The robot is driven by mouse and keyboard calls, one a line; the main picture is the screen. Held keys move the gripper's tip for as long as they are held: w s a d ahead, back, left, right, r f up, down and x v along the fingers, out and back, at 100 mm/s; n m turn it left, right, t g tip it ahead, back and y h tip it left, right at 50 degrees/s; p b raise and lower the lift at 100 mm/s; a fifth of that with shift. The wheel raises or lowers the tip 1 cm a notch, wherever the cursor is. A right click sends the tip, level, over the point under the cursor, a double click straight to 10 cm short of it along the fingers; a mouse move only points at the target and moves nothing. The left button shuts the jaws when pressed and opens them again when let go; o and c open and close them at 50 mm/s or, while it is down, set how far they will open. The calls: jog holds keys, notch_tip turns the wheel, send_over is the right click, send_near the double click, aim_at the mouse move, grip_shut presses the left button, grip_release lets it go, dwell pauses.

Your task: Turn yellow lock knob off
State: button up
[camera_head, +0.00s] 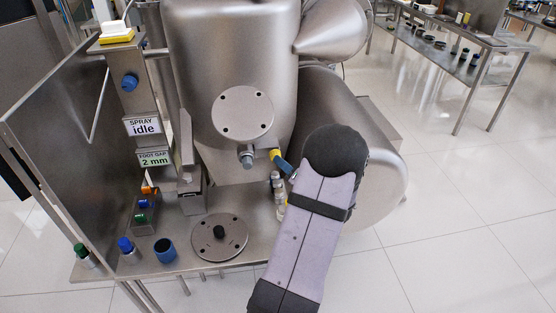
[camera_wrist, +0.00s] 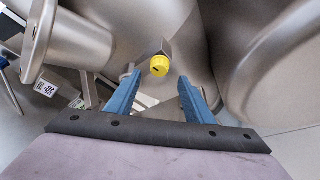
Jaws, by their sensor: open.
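The yellow lock knob (camera_wrist: 160,65) shows in the wrist view as a round ribbed cap with a dark mark on its face. It sits on a metal mount on the machine, ahead of my gripper (camera_wrist: 160,88) and between the lines of its two blue fingers. The fingers are open and empty, and they look apart from the knob. In the head view the yellow knob (camera_head: 275,154) shows low on the right of the steel vessel, just beyond a blue finger of my gripper (camera_head: 285,164). My arm hides part of the gripper there.
The steel vessel (camera_head: 230,60) and a large rounded housing (camera_head: 372,130) stand close around the knob. Small bottles (camera_head: 279,200) stand below it on the steel deck. A round flanged plate (camera_head: 220,238) and a blue cup (camera_head: 165,250) are at the deck's front.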

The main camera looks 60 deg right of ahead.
jog(key=shift+p+x, duration=0.9)
jog(key=shift+x, duration=2.65)
jog(key=shift+c, duration=0.3)
jog(key=c, duration=1)
